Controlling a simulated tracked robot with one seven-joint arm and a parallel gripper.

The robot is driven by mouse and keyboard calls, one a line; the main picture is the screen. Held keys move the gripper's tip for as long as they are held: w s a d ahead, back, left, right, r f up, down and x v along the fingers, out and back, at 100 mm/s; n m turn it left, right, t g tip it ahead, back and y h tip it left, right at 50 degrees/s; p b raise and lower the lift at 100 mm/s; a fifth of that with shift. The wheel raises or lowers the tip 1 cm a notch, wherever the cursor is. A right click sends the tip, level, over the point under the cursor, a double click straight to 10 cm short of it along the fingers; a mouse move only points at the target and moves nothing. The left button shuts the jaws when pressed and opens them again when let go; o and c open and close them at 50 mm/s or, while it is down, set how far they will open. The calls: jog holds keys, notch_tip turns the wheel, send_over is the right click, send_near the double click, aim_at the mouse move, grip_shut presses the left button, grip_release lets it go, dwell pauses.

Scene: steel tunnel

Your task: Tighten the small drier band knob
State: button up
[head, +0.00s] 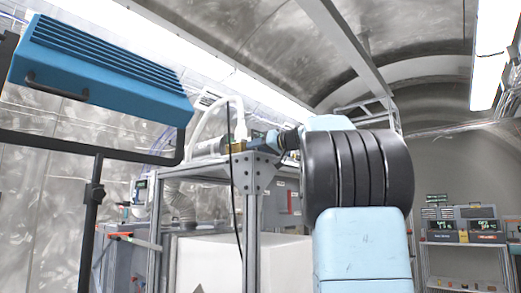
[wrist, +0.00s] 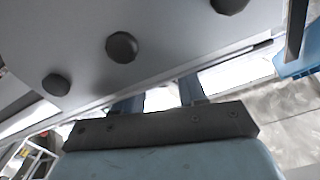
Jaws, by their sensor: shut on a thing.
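My gripper (head: 268,139) reaches in from the right at the top corner of a grey metal frame in the head view. Its fingertips are by a small brass-coloured part (head: 237,146) beside a pale cylinder, the drier by its look (head: 206,148). In the wrist view both fingers of my gripper (wrist: 160,97) go out of sight behind the edge of a grey plate. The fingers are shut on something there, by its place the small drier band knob. The knob itself is hidden, so its turn and seating cannot be told.
The grey corner plate (head: 262,172) with dark round bolt heads (wrist: 122,47) is close to my fingers. A black cable (head: 235,190) hangs in front of the frame. A blue lamp on a stand (head: 105,65) is at the left. Shelves (head: 465,250) stand at the right.

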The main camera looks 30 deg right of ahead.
jog(key=shift+d+f, duration=0.1)
jog(key=shift+d, duration=0.05)
jog(key=o, duration=0.8)
jog(key=shift+s, duration=0.1)
jog(key=v, duration=1.3)
jog(key=shift+s+d, duration=0.1)
jog(key=shift+s, duration=0.15)
